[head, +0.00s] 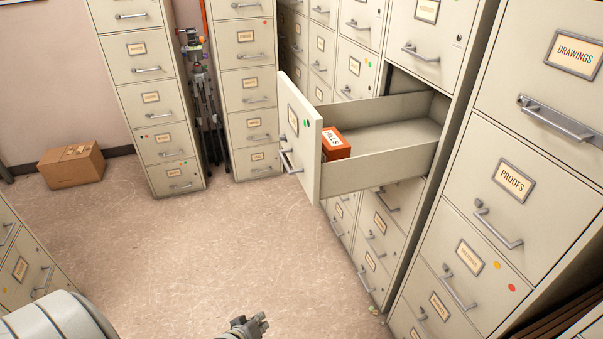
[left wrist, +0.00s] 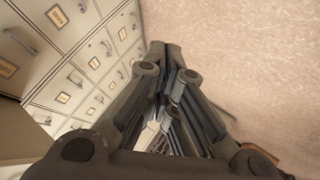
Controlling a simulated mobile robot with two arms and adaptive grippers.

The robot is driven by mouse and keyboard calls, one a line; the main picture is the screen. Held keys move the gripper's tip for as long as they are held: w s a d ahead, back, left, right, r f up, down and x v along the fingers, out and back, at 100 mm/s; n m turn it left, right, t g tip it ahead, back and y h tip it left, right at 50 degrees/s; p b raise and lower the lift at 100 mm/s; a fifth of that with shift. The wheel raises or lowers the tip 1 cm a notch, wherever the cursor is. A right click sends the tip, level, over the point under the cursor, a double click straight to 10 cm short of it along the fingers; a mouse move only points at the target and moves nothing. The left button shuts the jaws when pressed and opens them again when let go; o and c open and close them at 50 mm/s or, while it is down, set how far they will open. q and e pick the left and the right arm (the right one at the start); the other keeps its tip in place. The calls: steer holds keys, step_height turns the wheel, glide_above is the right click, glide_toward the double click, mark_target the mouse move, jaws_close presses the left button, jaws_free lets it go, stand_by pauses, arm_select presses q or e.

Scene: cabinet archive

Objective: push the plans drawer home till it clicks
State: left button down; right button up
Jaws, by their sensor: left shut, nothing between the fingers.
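One cabinet drawer (head: 378,172) stands pulled far out in the head view, its front panel (head: 301,135) facing left. The label on that front is too small to read. An orange box (head: 336,145) marked "BILLS" or similar sits inside the drawer, close behind the front. My left gripper (head: 262,320) is low at the bottom of the head view, over the floor, in front of and well below the open drawer, touching nothing. In the left wrist view its fingers (left wrist: 172,48) are shut and empty. My right gripper is not in view.
Tall beige cabinets (head: 245,85) line the back and right, with "DRAWINGS" and "PROOFS" drawers shut at right. A cardboard box (head: 71,165) lies on the floor at left. A tripod (head: 206,110) stands between cabinets. The floor (head: 220,240) in the middle is clear.

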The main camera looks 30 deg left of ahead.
arm_select(q)
steer(key=w+a+r+n+t, duration=0.25)
steer(key=w+r, duration=0.25)
steer(key=r, duration=0.6)
steer(key=w+a+r+n+t, duration=0.25)
steer(key=w+r, duration=0.25)
steer(key=r, duration=0.6)
step_height(320, 180, up, 17)
steer(key=w+d+n+t, duration=0.1)
steer(key=w+n+t, duration=0.1)
steer(key=n+t, duration=0.2)
steer(key=p, duration=0.1)
glide_toward(305, 162)
steer(key=w+a, duration=0.1)
steer(key=a, duration=0.2)
steer(key=w+d, duration=0.1)
steer(key=w+d+p, duration=0.1)
steer(key=w, duration=0.1)
steer(key=shift+d+r, duration=0.1)
steer(key=shift+r, duration=0.2)
steer(key=shift+w+d, duration=0.25)
steer(key=shift+d, duration=0.05)
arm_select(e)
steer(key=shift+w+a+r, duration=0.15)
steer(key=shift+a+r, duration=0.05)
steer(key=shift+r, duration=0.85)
